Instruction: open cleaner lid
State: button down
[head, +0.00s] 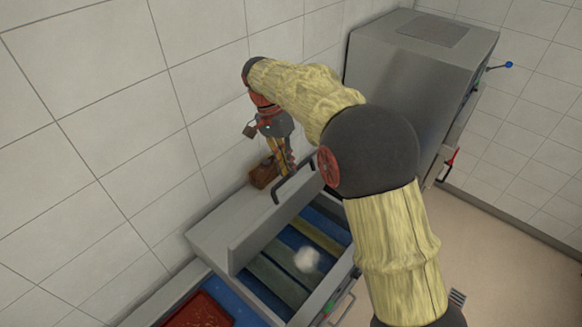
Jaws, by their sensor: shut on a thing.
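The cleaner (338,287) is a grey metal box below my arm. Its lid (262,226) stands raised along the wall side, with a black bar handle (281,192) on it. The opening shows blue and grey strips inside and a whitish patch. My gripper (290,169) points down at the handle's upper end and is shut on the handle. The fingertips are small and partly hidden, so the exact contact is hard to see.
A brown block (262,173) sits behind the lid against the tiled wall. A large grey oven-like cabinet (405,75) stands at the back right, with a blue-knobbed lever (507,65). A red tray (200,312) lies at lower left. The floor at right is clear.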

jog(key=f, duration=0.2)
jog(key=shift+s+a+f, duration=0.1)
jog(key=shift+s+f, duration=0.25)
jog(key=c, duration=2.3)
grip_release()
jog(key=shift+o, duration=1.2)
jog(key=shift+w+a+f+g, duration=0.15)
jog(key=shift+w+a+g, duration=0.15)
jog(key=shift+w+a, duration=0.4)
jog(key=shift+o, duration=0.5)
jog(key=shift+d, duration=0.2)
jog(key=shift+o, duration=0.6)
jog(key=shift+s+d+r, duration=0.35)
jog(key=shift+d+r, duration=0.1)
jog(key=shift+r, duration=0.05)
jog(key=shift+w+a, duration=0.1)
jog(key=shift+w, duration=0.1)
